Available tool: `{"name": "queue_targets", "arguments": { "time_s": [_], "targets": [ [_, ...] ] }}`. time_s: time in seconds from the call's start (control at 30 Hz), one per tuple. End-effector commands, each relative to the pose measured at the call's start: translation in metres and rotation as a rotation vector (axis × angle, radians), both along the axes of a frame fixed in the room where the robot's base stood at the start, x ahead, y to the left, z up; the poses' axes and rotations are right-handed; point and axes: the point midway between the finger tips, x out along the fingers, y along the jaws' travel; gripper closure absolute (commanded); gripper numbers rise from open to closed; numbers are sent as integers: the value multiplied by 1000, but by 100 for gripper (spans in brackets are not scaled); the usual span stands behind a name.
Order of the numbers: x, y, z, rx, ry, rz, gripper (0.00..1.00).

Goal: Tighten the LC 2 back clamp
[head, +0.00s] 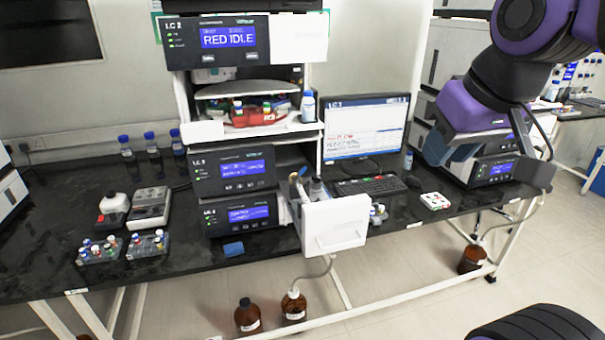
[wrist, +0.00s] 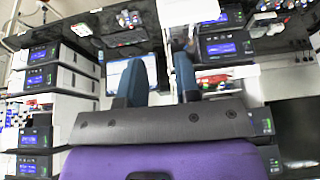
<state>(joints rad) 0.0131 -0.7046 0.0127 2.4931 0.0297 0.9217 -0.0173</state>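The LC 2 unit (head: 195,50) tops the middle stack in the head view; its screen reads "RED IDLE". Below it is an open compartment (head: 205,130) holding a red part (head: 268,117) and small colour-capped items. A red part also shows in the wrist view (wrist: 213,80), right of my fingers. I cannot make out the back clamp in either view. My gripper (head: 450,152) is at the right in the head view, well right of the compartment. In the wrist view its two dark blue fingers (wrist: 160,82) are apart with nothing between them.
A monitor (head: 365,128) and keyboard (head: 370,187) stand between the stack and my arm. A white open drawer (head: 335,225) juts out at the stack's front. Vial racks (head: 100,251) sit on the black bench at left.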

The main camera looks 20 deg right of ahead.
Motion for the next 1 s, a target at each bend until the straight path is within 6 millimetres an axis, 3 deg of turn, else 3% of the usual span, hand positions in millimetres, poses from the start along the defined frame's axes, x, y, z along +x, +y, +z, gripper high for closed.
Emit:
{"name": "queue_targets", "arguments": {
  "time_s": [0.2, 0.47, 0.77, 1.0],
  "targets": [
    [56, 9, 11, 39, 87, 20, 70],
    [130, 17, 11, 113, 184, 51, 70],
    [219, 21, -11, 227, 280, 91, 70],
    [288, 18, -43, 343, 343, 119, 70]
  ]
}}
